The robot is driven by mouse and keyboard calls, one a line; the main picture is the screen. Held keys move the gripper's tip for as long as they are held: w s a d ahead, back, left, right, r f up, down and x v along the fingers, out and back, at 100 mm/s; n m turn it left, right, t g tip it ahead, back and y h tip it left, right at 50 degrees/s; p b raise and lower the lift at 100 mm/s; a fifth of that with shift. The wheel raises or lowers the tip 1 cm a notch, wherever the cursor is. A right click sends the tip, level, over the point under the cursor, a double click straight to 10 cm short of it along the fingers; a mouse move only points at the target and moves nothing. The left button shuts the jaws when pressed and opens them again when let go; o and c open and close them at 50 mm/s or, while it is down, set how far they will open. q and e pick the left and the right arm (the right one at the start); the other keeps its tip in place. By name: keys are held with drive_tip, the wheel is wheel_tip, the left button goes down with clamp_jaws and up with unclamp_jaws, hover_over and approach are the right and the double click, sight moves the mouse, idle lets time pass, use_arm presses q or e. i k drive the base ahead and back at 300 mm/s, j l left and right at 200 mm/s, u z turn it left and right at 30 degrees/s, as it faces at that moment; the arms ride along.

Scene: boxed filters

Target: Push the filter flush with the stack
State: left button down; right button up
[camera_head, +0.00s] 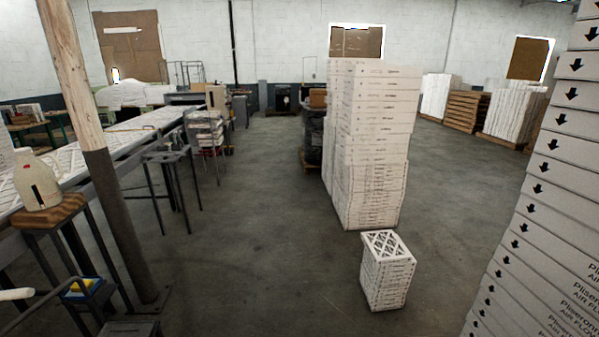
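A near stack of white boxed filters (550,220) rises along the right edge. Its box faces bear black arrows and print, and its top and bottom run out of the picture. I cannot make out one filter standing out from this stack. A tall stack of white boxes (372,150) stands on the floor right of the middle. A short stack (388,275) stands in front of it, with a lattice-faced filter (387,244) on top. Neither of my grippers is in view.
A conveyor line (120,140) and a wooden post (85,120) stand on the left. A stool (50,210) holding a white jug (36,180) is at the near left. The grey floor (250,240) is clear in the middle. Pallet stacks (465,105) stand at the back right.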

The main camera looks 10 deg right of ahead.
sight(384, 247)
drive_tip(key=i+z, duration=0.1)
drive_tip(key=i, duration=0.7)
drive_tip(key=i+j+z, duration=0.1)
drive_tip(key=i+z, duration=0.25)
drive_tip(key=i, duration=0.45)
drive_tip(key=i+l+z, duration=0.1)
drive_tip(key=i, duration=0.35)
drive_tip(key=i+l+z, duration=0.1)
drive_tip(key=i+l, duration=0.2)
drive_tip(key=i, duration=0.15)
drive_tip(key=i+l, duration=0.2)
drive_tip(key=l, duration=0.2)
drive_tip(key=i+l, duration=0.2)
drive_tip(key=l, duration=0.15)
drive_tip(key=i+l+u, duration=0.1)
drive_tip(key=l, duration=0.3)
drive_tip(key=i+l, duration=0.3)
drive_tip(key=l, duration=0.1)
